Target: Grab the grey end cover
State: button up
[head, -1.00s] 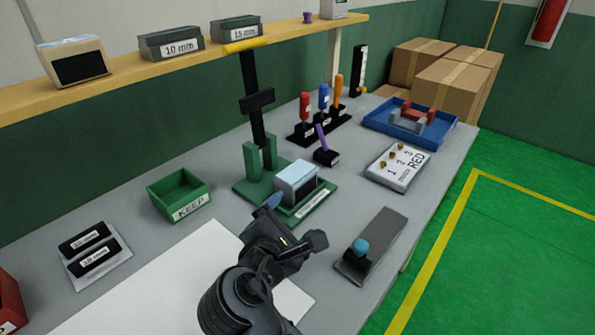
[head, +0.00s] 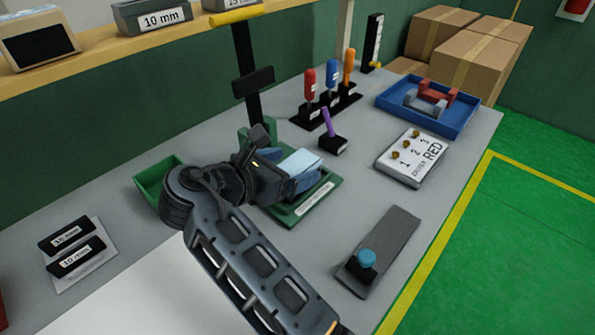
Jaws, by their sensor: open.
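A grey U-shaped piece (head: 425,102), which looks like the grey end cover, lies in the blue tray (head: 468,123) at the back right, in front of a similar red piece (head: 438,94). My gripper (head: 303,183) is open, with bluish fingers, beside a light-blue box-shaped housing (head: 305,160) on the green fixture (head: 318,203). It is well to the left of the tray and nearer to me. My wrist and fingers hide much of the housing, and whether they touch it cannot be told.
A black driver rack (head: 312,119), a purple-handled tool (head: 328,122) and a white numbered block (head: 408,158) stand between the fixture and tray. A green bin (head: 150,180) is partly hidden behind my arm.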

jog(key=shift+x, duration=1.3)
jog(key=shift+c, duration=0.3)
jog(key=c, duration=1.1)
jog(key=shift+c, duration=0.3)
jog(key=shift+r, duration=0.1)
jog(key=shift+r, duration=0.1)
